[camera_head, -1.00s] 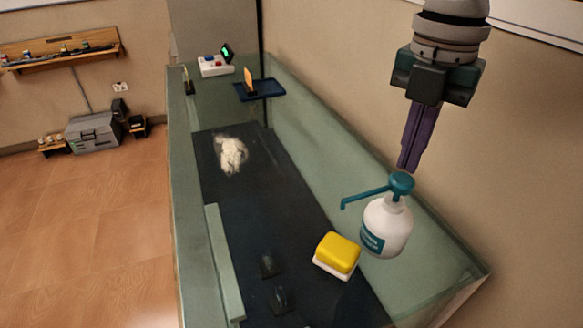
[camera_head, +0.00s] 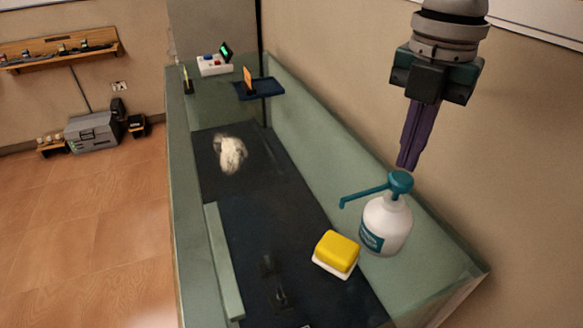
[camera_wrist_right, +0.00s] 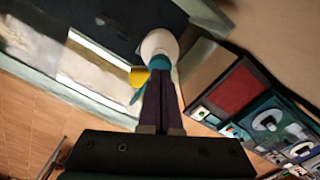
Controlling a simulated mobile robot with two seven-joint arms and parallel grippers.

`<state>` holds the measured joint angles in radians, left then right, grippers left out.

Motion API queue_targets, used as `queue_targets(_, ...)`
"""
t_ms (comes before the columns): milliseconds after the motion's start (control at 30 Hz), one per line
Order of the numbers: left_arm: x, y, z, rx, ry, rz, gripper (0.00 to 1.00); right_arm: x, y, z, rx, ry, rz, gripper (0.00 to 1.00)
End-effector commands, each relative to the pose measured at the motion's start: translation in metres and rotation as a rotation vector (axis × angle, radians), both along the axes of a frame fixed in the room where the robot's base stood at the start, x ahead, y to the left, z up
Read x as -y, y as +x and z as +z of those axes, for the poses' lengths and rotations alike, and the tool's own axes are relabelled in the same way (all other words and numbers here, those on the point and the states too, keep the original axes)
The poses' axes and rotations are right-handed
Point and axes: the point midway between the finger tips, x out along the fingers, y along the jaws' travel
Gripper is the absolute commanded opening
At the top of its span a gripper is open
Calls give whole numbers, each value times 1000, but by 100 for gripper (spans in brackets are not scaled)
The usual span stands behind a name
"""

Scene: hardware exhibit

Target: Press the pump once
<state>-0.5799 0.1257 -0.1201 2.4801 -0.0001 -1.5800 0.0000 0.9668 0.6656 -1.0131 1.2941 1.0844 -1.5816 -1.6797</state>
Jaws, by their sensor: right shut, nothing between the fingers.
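A white pump bottle (camera_head: 388,226) with a teal pump head (camera_head: 400,182) stands upright at the right side of the counter. Its teal spout points left. My right gripper (camera_head: 405,166) is shut and empty, with its purple fingers pointing down just above the pump head. In the right wrist view the shut fingers (camera_wrist_right: 160,82) overlap the teal pump head (camera_wrist_right: 158,63), with the white bottle (camera_wrist_right: 160,44) beyond. I cannot tell whether the fingertips touch the pump head. My left gripper is not in view.
A yellow and white sponge-like block (camera_head: 337,252) sits left of the bottle. A pale crumpled heap (camera_head: 231,153) lies on the dark counter surface (camera_head: 265,210). A blue tray (camera_head: 268,88) and a white button box (camera_head: 215,65) are at the far end. The wall stands close on the right.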

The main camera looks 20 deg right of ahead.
Motion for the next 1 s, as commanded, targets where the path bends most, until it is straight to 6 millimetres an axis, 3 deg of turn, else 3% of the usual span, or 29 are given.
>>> queue_targets(367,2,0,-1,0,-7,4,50,0,0,-2,0,0,0,0)
queue_targets(1000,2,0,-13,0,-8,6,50,0,0,-24,0,0,0,0)
